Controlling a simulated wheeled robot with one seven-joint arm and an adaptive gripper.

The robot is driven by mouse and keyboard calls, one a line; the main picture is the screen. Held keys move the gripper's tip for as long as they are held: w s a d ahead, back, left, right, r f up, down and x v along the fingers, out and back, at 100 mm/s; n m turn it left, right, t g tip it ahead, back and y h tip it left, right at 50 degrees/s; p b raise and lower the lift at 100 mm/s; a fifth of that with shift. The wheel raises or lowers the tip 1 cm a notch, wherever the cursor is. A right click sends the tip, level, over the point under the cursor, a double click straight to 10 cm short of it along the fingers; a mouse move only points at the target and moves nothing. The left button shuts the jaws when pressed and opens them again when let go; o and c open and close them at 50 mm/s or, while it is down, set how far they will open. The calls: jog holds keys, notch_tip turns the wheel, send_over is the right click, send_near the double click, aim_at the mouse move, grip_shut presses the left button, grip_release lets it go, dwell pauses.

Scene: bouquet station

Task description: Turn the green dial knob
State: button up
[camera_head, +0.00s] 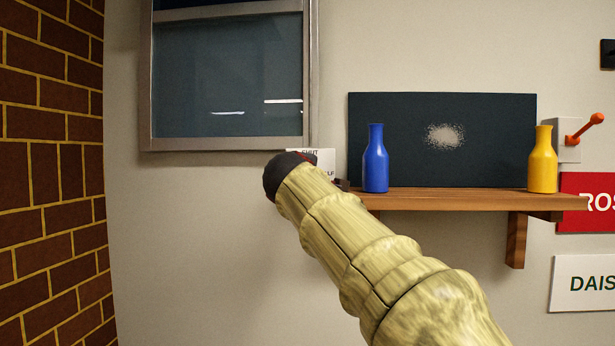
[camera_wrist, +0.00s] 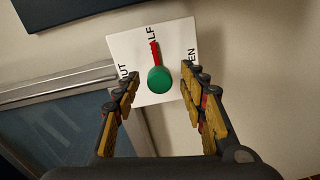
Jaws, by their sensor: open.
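The green dial knob (camera_wrist: 159,79) shows in the wrist view on a white square plate (camera_wrist: 128,45) on the wall. A red pointer (camera_wrist: 155,54) runs from the knob to the partly covered "HALF" mark, between "SHUT" and "OPEN". My gripper (camera_wrist: 160,92) is open, with one finger on each side of the knob and a gap on both sides. In the head view my arm hides the knob; only part of the white plate (camera_head: 325,160) shows beside my gripper's dark end.
A window (camera_head: 228,80) is above left. A wooden shelf (camera_head: 450,201) at right holds a blue bottle (camera_head: 375,165) and a yellow bottle (camera_head: 542,165) before a dark panel (camera_head: 400,125). A red-handled lever (camera_head: 585,128) is farther right. A brick wall (camera_head: 50,180) stands at left.

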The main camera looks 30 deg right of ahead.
jog(key=v, duration=1.2)
dwell(0.5)
jog(key=s+a+f+m+g+y, duration=0.2)
jog(key=f, duration=1)
jog(key=s+a+f+m+g+y, duration=0.1)
jog(key=a+f+m+g+y, duration=0.1)
jog(key=f, duration=0.9)
jog(key=s+a+f+m+g+y+b, duration=0.1)
jog(key=s+a+f+m+g+y, duration=0.1)
jog(key=s+f, duration=1)
jog(key=s+a+f+m+g+y+b, duration=0.2)
jog(key=s+a+f, duration=0.4)
jog(key=s+f, duration=0.6)
notch_tip(320, 180, down, 6)
jog(key=shift+f+m+g+y, duration=0.1)
jog(key=shift+m+g+y, duration=0.4)
jog(key=shift+m+y, duration=0.3)
